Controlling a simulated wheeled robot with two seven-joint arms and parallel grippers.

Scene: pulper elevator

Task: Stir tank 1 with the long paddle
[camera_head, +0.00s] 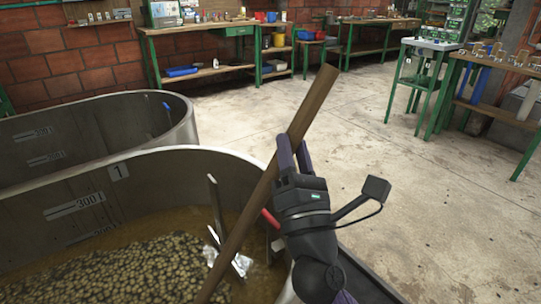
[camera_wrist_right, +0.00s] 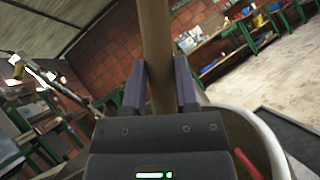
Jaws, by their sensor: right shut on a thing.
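The long wooden paddle (camera_head: 250,210) slants across the head view, its upper end raised at the right and its lower end down in tank 1. My right gripper (camera_head: 291,155) is shut on the paddle's shaft above the tank's right rim. In the right wrist view the shaft (camera_wrist_right: 157,55) stands between the two fingers (camera_wrist_right: 160,88). Tank 1 (camera_head: 85,205) is a grey metal tank marked 1 and 300 l, holding brown liquid with many pale round beans (camera_head: 110,275). The paddle's lower end is cut off by the picture edge. My left gripper is not in view.
A metal fitting (camera_head: 228,255) and a red bar (camera_head: 271,218) are at the tank's right side, close to the paddle. A second metal tank (camera_head: 85,125) stands behind. Green-framed workbenches (camera_head: 200,30) line the back wall. The concrete floor at the right is clear.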

